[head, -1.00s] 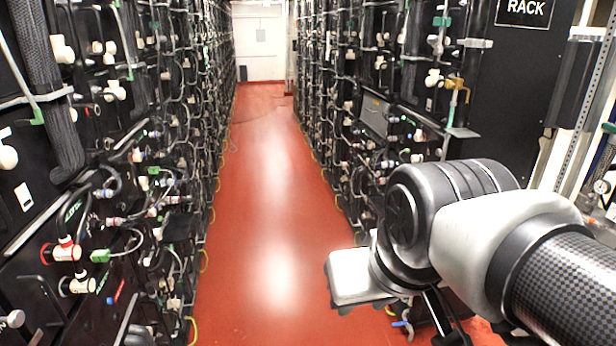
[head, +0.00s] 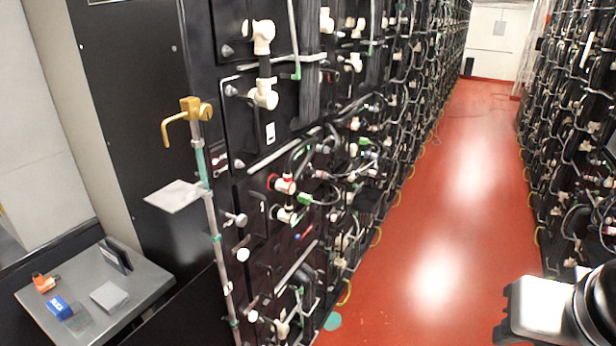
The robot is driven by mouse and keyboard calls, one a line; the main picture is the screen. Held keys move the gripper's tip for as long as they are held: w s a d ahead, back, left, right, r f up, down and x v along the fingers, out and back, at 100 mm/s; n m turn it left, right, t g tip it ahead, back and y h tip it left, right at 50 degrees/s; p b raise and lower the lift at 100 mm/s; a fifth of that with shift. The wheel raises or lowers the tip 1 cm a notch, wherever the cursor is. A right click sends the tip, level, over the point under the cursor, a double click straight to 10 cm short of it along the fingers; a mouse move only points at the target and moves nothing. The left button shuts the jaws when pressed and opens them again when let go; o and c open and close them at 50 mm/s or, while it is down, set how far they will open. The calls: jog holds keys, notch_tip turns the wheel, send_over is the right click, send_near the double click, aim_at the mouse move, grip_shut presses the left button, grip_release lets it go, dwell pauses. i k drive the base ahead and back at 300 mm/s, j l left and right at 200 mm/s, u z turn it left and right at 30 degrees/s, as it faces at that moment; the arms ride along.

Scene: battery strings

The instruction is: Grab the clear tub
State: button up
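A small grey table (head: 150,290) stands at the lower left. Near its front edge lies a small see-through, faintly greenish thing (head: 79,320), which may be the clear tub; its shape is hard to make out. It sits just right of a blue box (head: 57,307). Part of my arm, a white and black end section, shows at the lower right corner, far from the table. The fingers of my gripper are not visible.
The table also holds an orange item (head: 44,283), a grey square block (head: 109,297) and a dark upright item (head: 116,255). A battery rack with a brass valve (head: 188,118) and jutting plate (head: 175,195) stands beside it.

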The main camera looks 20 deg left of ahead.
aim_at(77, 320)
jog(key=u, duration=2.6)
jog(key=i+j+u, duration=0.15)
jog(key=j+u, duration=0.2)
jog(key=i+j+u, duration=0.15)
jog(key=j+u, duration=0.25)
jog(key=i+j+u, duration=0.35)
jog(key=i+j+z, duration=0.2)
jog(key=i, duration=0.25)
jog(key=i+j+z, duration=0.2)
jog(key=i+j, duration=0.25)
jog(key=i+l+z, duration=0.1)
jog(key=i+z, duration=0.2)
jog(key=z, duration=0.15)
jog(key=i+z, duration=0.3)
jog(key=z, duration=0.2)
jog(key=i+j+z, duration=0.2)
jog(key=z, duration=0.25)
jog(key=i+z, duration=0.15)
jog(key=z, duration=0.25)
jog(key=i+z, duration=0.15)
jog(key=z, duration=0.3)
jog(key=i+z, duration=0.15)
jog(key=z, duration=0.25)
jog(key=i+j+z, duration=0.15)
jog(key=z, duration=0.25)
jog(key=i+j+z, duration=0.1)
jog(key=z, duration=0.35)
